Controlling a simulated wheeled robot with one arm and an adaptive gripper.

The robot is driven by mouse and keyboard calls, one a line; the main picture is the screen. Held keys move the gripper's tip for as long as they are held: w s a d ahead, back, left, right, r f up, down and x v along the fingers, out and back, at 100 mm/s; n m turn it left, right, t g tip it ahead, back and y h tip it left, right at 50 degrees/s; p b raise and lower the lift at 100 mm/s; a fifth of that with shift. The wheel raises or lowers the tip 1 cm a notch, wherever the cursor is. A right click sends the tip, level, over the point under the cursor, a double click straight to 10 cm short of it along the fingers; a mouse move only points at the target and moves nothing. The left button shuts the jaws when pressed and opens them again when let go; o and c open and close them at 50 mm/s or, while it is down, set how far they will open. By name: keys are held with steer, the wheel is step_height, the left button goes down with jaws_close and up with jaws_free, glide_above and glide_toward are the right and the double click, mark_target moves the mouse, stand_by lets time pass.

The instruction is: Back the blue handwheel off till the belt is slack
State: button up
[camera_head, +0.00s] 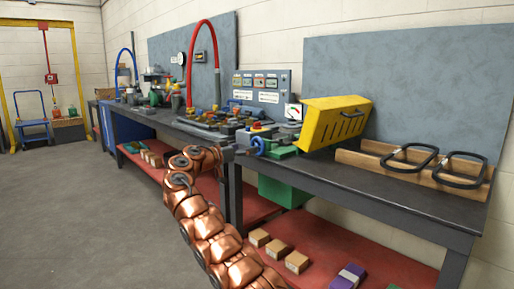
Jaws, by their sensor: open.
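The blue handwheel (259,146) sits at the front edge of the bench, left of a yellow slotted guard (335,122). My copper-coloured arm rises from the bottom. Its end, with my gripper (232,152), is just left of the handwheel in the picture. The gripper is small and dark here; it is open, and I see nothing held in it. I cannot tell the exact gap to the wheel. I see no belt running at the handwheel; the guard may hide it. Two black loop-shaped belts (461,170) lie in a wooden tray (367,164) at the right.
The dark bench (392,193) has a red lower shelf (335,245) with small boxes. A green box (284,191) hangs below the top. Motors and fittings crowd the bench behind the handwheel, before a grey control panel (263,85). The floor at left is clear.

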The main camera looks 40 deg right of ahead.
mark_target(257, 156)
steer(key=shift+s+d+p, duration=0.1)
steer(key=shift+d+p, duration=0.2)
steer(key=shift+d, duration=2.7)
steer(key=shift+c, duration=0.2)
steer(key=c, duration=1)
